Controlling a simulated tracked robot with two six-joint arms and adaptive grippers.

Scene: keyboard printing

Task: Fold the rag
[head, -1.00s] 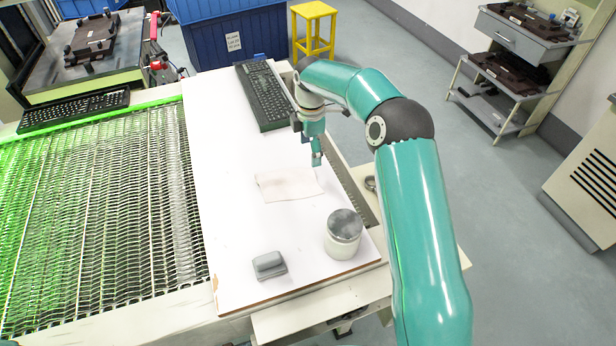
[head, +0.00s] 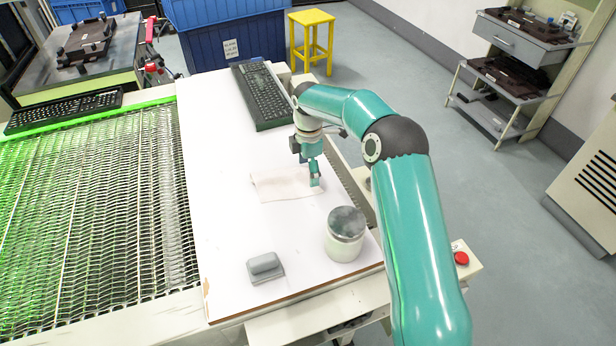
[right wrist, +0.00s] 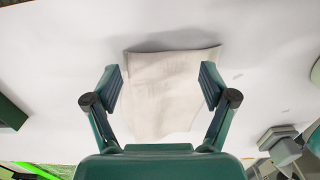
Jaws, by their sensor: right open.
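The rag (head: 280,186) is a pale, off-white cloth lying flat on the white table board (head: 225,230). In the right wrist view the rag (right wrist: 165,85) lies between and beyond the two fingers. My right gripper (head: 315,182) is at the rag's right end in the head view, pointing down. In the right wrist view my right gripper (right wrist: 162,88) is open, with its fingers on either side of the rag and nothing held. Whether the fingertips touch the cloth or the board I cannot tell. My left gripper is not in view.
A round pot with a grey top (head: 345,235) stands right of the rag, near the front. A grey block-like tool (head: 265,267) lies at the front. A black keyboard (head: 261,95) lies at the back. A green-lit mesh conveyor (head: 95,210) runs along the left.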

